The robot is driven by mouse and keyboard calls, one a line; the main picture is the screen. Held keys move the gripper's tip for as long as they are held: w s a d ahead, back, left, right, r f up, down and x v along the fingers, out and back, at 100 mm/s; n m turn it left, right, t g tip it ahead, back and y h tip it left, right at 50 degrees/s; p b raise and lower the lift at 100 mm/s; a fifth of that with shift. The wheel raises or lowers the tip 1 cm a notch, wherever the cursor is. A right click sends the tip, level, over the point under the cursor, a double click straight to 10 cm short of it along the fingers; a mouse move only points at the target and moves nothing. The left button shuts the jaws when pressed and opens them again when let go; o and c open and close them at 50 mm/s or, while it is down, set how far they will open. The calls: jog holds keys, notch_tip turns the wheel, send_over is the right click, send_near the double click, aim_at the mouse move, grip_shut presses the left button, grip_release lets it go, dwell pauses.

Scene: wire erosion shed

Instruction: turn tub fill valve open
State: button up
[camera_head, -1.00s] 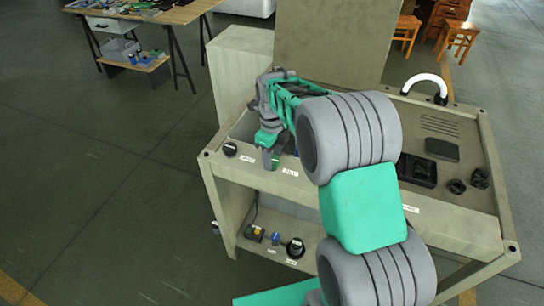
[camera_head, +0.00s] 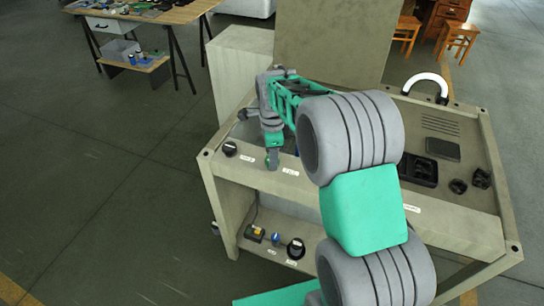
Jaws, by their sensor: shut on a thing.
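My gripper (camera_head: 272,158) points down at the front ledge of the grey-beige machine (camera_head: 340,203), left of a small white label. It is shut on a small fitting there, which I take to be the tub fill valve. The fingers hide most of it, so its handle angle cannot be told. A black round knob (camera_head: 229,149) sits on the ledge to the left of my gripper, apart from it.
A lower shelf holds a yellow-and-dark switch box (camera_head: 254,233), a blue knob (camera_head: 276,239) and a black knob (camera_head: 296,248). A white curved handle (camera_head: 427,82) stands at the back right. A cluttered table (camera_head: 150,16) is far left. The floor at left is clear.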

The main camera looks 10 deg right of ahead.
jog(key=n, duration=0.5)
jog(key=shift+n, duration=0.3)
jog(key=n, duration=0.4)
jog(key=shift+w+r+n+b, duration=0.1)
jog(key=shift+n+b, duration=0.2)
jog(key=shift+n, duration=0.1)
jog(key=o, duration=1.4)
notch_tip(320, 180, up, 8)
jog(key=shift+f+b, duration=0.15)
jog(key=shift+b, duration=0.3)
